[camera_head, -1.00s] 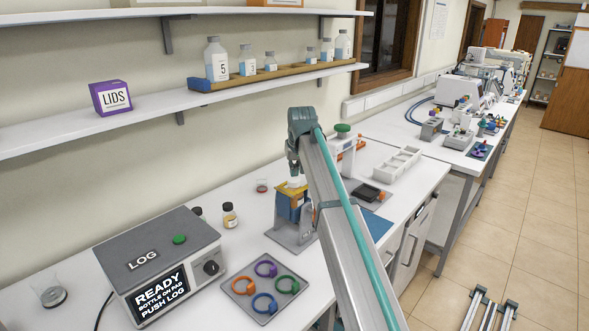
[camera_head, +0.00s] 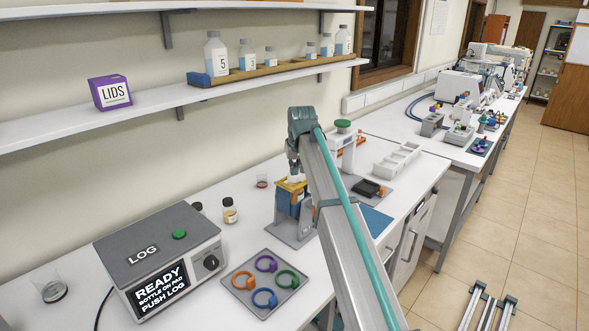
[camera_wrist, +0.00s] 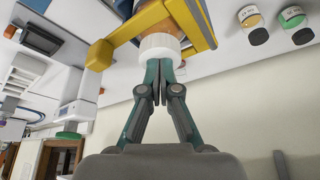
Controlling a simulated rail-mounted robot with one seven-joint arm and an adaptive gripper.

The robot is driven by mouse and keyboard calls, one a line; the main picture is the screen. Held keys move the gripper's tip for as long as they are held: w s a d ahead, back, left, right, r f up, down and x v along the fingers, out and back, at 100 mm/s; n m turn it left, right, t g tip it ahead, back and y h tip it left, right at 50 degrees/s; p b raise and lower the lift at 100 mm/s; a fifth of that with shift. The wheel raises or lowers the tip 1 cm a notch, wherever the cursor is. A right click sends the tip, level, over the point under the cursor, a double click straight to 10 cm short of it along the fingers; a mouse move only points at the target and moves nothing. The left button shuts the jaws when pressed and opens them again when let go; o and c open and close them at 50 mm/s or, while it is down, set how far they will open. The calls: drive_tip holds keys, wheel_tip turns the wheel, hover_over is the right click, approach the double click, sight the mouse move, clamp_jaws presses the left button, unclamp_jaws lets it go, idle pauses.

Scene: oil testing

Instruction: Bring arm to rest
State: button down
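My arm stretches from the bottom right of the head view toward the bench. My gripper (camera_wrist: 162,75) points at a white cap (camera_wrist: 160,46) in the wrist view. Its two fingertips are together at the edge of the cap, with nothing visible between them; whether they touch the cap I cannot tell. The cap sits on a bottle inside a yellow clamp (camera_wrist: 140,24), part of a blue and yellow fixture (camera_head: 292,201) on a grey base.
A LOG device (camera_head: 157,262) with a READY screen stands left of the fixture. A grey tray (camera_head: 243,268) with coloured rings lies in front. Small bottles (camera_head: 230,212) stand nearby. The shelf above bears a LIDS box (camera_head: 110,93) and a rack (camera_head: 275,71) of bottles.

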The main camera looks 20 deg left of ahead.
drive_tip(key=shift+r+p, duration=1.6)
drive_tip(key=shift+r, duration=1.85)
drive_tip(key=shift+f, duration=0.1)
